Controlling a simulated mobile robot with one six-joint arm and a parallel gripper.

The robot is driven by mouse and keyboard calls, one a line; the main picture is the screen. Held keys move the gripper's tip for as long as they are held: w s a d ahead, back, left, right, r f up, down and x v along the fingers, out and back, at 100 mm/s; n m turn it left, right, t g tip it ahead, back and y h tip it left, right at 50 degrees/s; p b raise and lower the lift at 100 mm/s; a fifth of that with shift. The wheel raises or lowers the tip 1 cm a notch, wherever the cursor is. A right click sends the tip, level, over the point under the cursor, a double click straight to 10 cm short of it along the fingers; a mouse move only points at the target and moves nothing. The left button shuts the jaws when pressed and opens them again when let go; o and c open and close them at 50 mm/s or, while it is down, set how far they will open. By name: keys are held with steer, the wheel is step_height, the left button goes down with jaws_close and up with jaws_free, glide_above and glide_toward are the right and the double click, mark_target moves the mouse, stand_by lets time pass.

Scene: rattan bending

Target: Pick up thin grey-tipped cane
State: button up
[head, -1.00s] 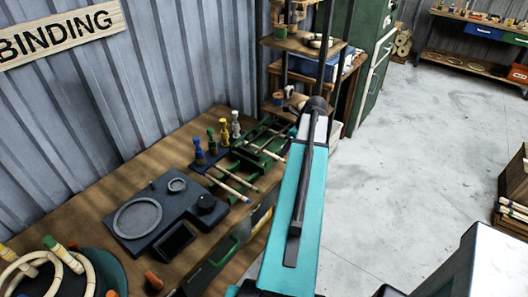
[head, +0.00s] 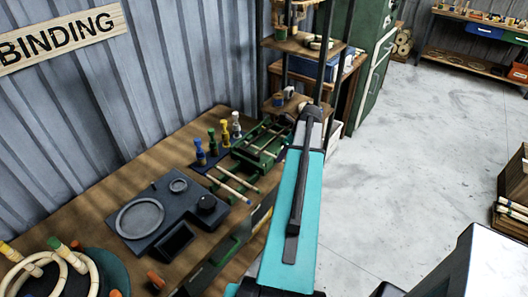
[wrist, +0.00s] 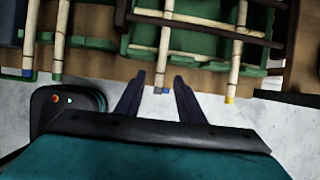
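In the wrist view, a thin pale cane (wrist: 164,48) hangs out of a green rack (wrist: 190,47). Its lower end (wrist: 161,90) shows small blue and grey marks; I cannot tell whether they belong to one cane or two. My gripper (wrist: 160,78) is open and empty, with its two dark fingers on either side of that end, apart from it. Another cane (wrist: 236,50) in the rack has a yellow tip. In the head view, the green rack (head: 262,146) stands on the bench, and my arm hides the gripper.
Canes with blue (wrist: 32,40) and green (wrist: 60,40) tips lie on another holder at left. The bench (head: 95,210) also bears a dark fixture (head: 150,240) and colored bottle-like pegs (head: 225,134). A shelf (head: 290,104) stands beyond.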

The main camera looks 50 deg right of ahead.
steer(key=shift+p+x, duration=0.3)
steer(key=shift+x, duration=0.9)
steer(key=shift+c, duration=0.3)
jaws_close()
